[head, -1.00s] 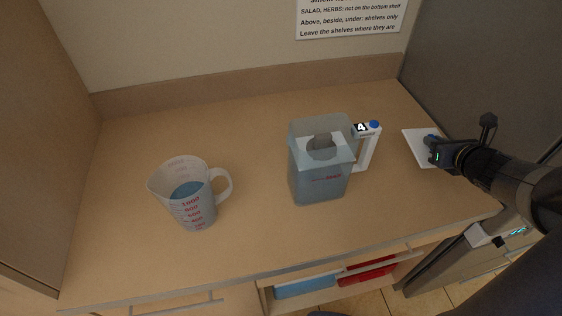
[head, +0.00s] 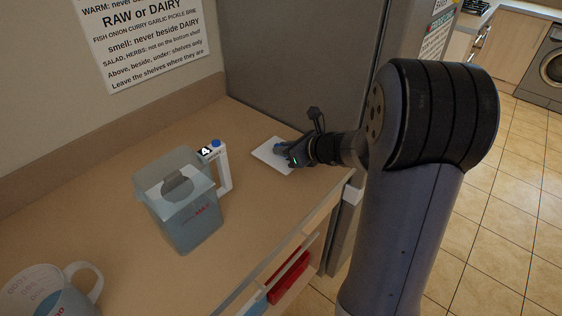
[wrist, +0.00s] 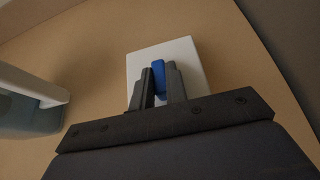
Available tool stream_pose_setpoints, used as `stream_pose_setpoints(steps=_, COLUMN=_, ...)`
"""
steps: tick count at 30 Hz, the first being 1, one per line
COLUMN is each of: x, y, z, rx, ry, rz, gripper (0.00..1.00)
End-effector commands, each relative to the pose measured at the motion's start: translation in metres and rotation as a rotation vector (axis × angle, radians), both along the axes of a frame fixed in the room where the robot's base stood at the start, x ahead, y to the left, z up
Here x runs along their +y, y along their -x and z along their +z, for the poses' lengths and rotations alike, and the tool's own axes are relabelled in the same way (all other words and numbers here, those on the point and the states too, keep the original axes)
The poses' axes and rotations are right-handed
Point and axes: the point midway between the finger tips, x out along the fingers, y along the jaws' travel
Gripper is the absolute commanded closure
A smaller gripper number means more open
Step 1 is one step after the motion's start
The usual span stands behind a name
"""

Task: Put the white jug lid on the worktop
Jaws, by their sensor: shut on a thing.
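The white jug lid (head: 268,152) is a flat white square with a blue grip on top. It is at the right end of the worktop (head: 115,152), and appears to lie flat on it or very close above it. My gripper (head: 282,148) is shut on the lid's blue grip. In the wrist view the lid (wrist: 190,62) shows behind the two dark fingers (wrist: 159,82), with the blue grip between them. The clear jug (head: 190,215) with a white handle marked 4 stands open to the left of the lid, apart from it.
A measuring jug (head: 50,292) with blue liquid stands at the lower left. A grey fridge side (head: 290,60) rises just behind and right of the lid. A sign (head: 145,40) hangs on the wall. An open drawer with a red item (head: 288,278) sits below the worktop's front edge.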

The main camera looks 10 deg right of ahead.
Motion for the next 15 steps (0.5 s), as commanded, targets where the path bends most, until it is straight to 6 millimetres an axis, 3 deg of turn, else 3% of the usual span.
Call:
stream_pose_setpoints(steps=9, x=0.0, y=0.0, z=-0.039, rx=0.002, ry=-0.001, rz=0.0, gripper=1.0)
stream_pose_setpoints(steps=15, x=0.0, y=0.0, z=-0.04, rx=-0.001, ry=0.0, rz=-0.001, gripper=1.0)
